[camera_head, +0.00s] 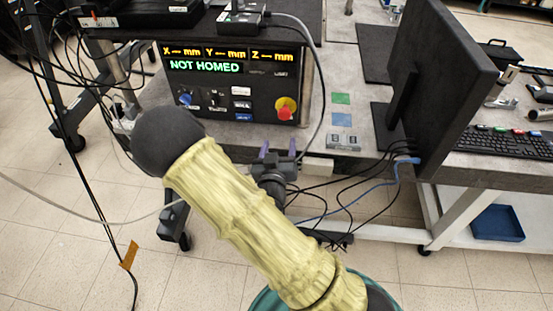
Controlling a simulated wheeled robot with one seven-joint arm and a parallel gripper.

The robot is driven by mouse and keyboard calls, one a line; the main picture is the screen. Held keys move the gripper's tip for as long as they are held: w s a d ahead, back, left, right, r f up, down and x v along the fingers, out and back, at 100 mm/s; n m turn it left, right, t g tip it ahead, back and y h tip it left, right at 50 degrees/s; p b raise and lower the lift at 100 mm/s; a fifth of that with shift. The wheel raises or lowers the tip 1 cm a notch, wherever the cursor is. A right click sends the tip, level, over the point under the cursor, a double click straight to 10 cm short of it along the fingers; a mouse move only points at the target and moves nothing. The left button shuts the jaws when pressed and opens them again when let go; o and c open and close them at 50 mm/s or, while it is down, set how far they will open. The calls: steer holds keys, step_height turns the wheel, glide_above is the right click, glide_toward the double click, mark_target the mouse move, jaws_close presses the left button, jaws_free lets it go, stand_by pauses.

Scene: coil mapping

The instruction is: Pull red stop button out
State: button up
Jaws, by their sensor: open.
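The red stop button (284,112) sits on a yellow surround at the lower right of the dark control panel (262,78). The panel's display reads "NOT HOMED" in green, with X, Y and Z fields in yellow above it. My arm, in a yellowish sleeve, fills the lower middle of the view. I cannot tell how far out the button stands.
A monitor (440,75) stands to the right on the grey table (345,100), with a keyboard (505,145) behind it. Dark cables hang below the table edge beside my gripper. A grey cable runs down the panel's right side. Green and blue squares lie on the table.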

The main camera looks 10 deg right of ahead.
steer(key=p+v, duration=0.5)
steer(key=p, duration=0.1)
steer(key=shift+p, duration=0.3)
steer(key=shift+d, duration=0.1)
stand_by(0.4)
